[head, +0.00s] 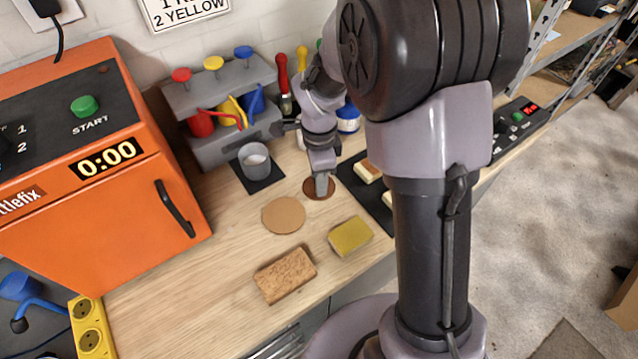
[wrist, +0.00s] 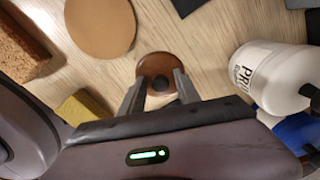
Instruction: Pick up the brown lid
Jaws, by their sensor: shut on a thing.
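The brown lid (wrist: 160,66) is a round, dark brown disc with a small dark knob at its middle. In the head view the brown lid (head: 313,191) is low over the workbench, beside the dark mat; I cannot tell whether it touches the wood. My gripper (head: 321,186) points down at it, and its fingertips partly hide it. In the wrist view my gripper (wrist: 160,90) has its two fingers closed on the knob of the lid, one on each side.
A cork disc (head: 284,215), a yellow sponge (head: 350,236) and a brown block (head: 285,275) lie in front. A grey cup (head: 254,162) stands behind left. An orange oven (head: 110,200) stands at left. A white bottle (wrist: 268,72) is close right of my gripper.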

